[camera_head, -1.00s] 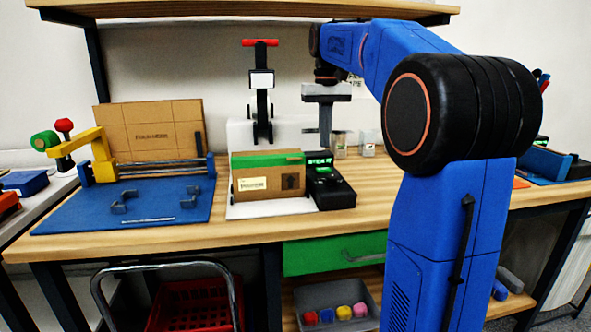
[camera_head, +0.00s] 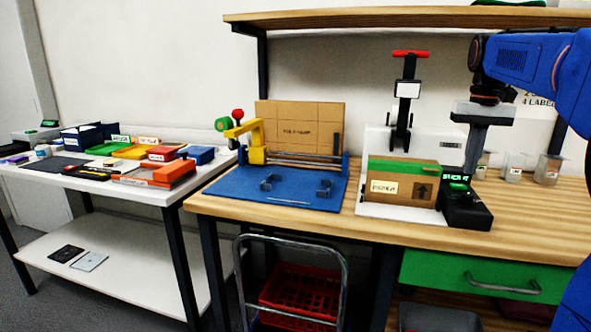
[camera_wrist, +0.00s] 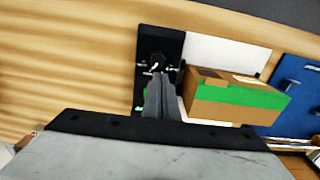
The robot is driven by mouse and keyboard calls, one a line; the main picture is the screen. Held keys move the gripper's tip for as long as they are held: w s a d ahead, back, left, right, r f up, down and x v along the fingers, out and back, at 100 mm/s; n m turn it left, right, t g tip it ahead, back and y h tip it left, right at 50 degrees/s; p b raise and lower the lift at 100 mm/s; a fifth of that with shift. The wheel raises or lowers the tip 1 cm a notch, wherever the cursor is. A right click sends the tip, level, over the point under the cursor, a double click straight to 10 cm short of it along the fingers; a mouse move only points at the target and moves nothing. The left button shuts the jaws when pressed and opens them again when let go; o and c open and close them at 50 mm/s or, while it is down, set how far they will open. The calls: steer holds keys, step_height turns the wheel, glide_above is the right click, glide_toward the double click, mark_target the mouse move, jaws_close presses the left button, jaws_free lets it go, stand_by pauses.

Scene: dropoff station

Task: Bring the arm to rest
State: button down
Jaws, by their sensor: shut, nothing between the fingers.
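My gripper (camera_head: 470,172) hangs from my blue arm at the right of the head view, fingers pointing down and held together. In the wrist view my gripper (camera_wrist: 157,78) appears over the black device (camera_wrist: 147,45), with nothing between its fingers. In the head view that black device (camera_head: 466,213), with a green display, stands just below the fingertips. I cannot tell how large the gap is. A cardboard box with green tape (camera_head: 402,192) sits to the left of the device; it also shows in the wrist view (camera_wrist: 235,103).
A wooden bench (camera_head: 350,226) carries a blue mat (camera_head: 287,196) and a press with a red handle (camera_head: 410,54). Clear jars (camera_head: 514,168) stand behind my gripper. A shelf (camera_head: 400,17) runs above. A white table (camera_head: 90,185) with trays stands left.

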steer(key=s+a+f+n+t, duration=0.1)
steer(key=s+a+f, duration=0.4)
steer(key=s, duration=0.3)
steer(key=s+a+f+n+t, duration=0.1)
steer(key=s+a+f, duration=0.4)
steer(key=s, duration=0.3)
steer(key=s+a+f+n+t, duration=0.1)
steer(key=s+a+f, duration=0.3)
steer(key=s+f, duration=0.9)
step_height(320, 180, down, 2)
steer(key=shift+a+f+t, duration=0.15)
steer(key=shift+a+t, duration=0.25)
steer(key=shift+t, duration=0.4)
